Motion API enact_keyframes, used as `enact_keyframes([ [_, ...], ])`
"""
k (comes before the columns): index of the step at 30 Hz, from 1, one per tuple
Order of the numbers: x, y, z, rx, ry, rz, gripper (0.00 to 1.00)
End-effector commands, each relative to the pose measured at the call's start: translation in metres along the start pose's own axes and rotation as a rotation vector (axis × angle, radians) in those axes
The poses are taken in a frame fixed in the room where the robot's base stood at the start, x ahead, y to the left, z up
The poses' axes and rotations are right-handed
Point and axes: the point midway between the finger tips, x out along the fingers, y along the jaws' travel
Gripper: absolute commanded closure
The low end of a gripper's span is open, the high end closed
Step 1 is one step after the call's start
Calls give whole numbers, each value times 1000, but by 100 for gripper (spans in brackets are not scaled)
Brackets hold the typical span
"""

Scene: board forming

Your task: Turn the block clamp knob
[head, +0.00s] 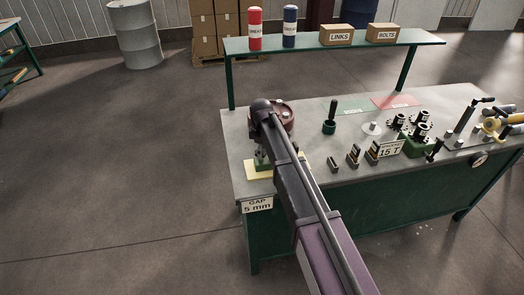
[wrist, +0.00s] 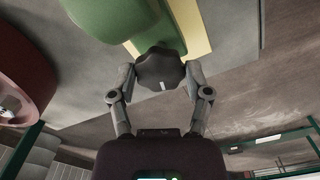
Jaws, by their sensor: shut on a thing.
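The block clamp knob (wrist: 160,72) is a dark lobed knob with a small pale mark, at the centre of the wrist view. My gripper (wrist: 160,80) has one finger on each side of it and is shut on it. A green clamp body (wrist: 105,22) lies behind the knob, over a pale yellow plate (wrist: 193,25). In the head view, my arm reaches over the left end of the bench and hides the knob and fingers. Part of the green clamp (head: 263,166) and the yellow plate (head: 250,171) show beside the arm.
A round reddish-brown part (wrist: 22,70) stands left of my gripper in the wrist view. The green bench (head: 300,182) carries a "GAP 5 mm" sign (head: 257,205), a "15 T" sign (head: 390,149) and several small tools right of my arm. A raised shelf (head: 335,43) runs behind.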

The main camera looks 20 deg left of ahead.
Motion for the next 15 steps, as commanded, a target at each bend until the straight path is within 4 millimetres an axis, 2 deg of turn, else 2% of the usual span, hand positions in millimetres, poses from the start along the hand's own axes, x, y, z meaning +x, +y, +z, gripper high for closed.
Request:
enact_keyframes([
  [6,0,1,-1,140,2,2,84],
  [15,0,2,-1,226,2,4,86],
])
